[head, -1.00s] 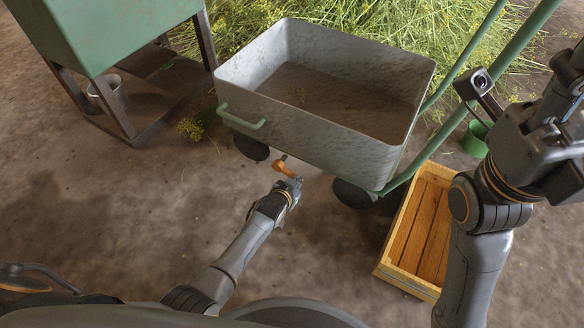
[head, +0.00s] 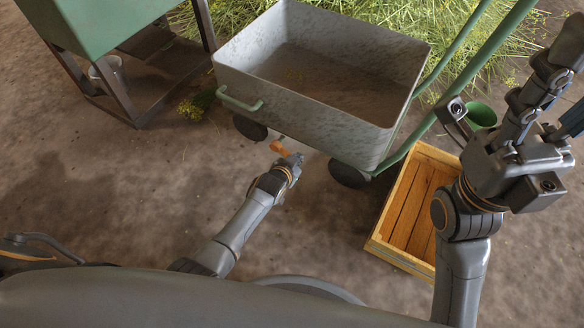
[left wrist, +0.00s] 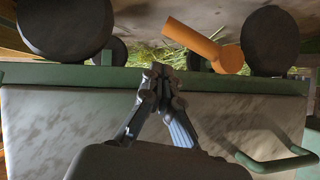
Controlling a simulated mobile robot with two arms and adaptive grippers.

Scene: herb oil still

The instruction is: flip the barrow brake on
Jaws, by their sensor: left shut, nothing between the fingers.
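The grey barrow (head: 310,118) stands in the upper middle of the head view. Its orange brake lever (head: 278,147) sticks out below the near side, between the dark wheels. My left gripper (head: 295,159) is right beside the lever in that view. The left wrist view, which shows the barrow upside down, has the lever (left wrist: 203,44) slanting beside the closed fingertips (left wrist: 157,72). The fingers are shut and empty, with a gap in the picture between them and the lever. My right gripper (head: 535,95) is raised at the right; its finger opening is unclear.
A wooden crate (head: 375,243) lies on the ground right of the barrow. A green pot (head: 482,114) is behind it. A green stand (head: 100,30) is at the upper left, with cut herbs (head: 400,15) behind the barrow. The ground at left is clear.

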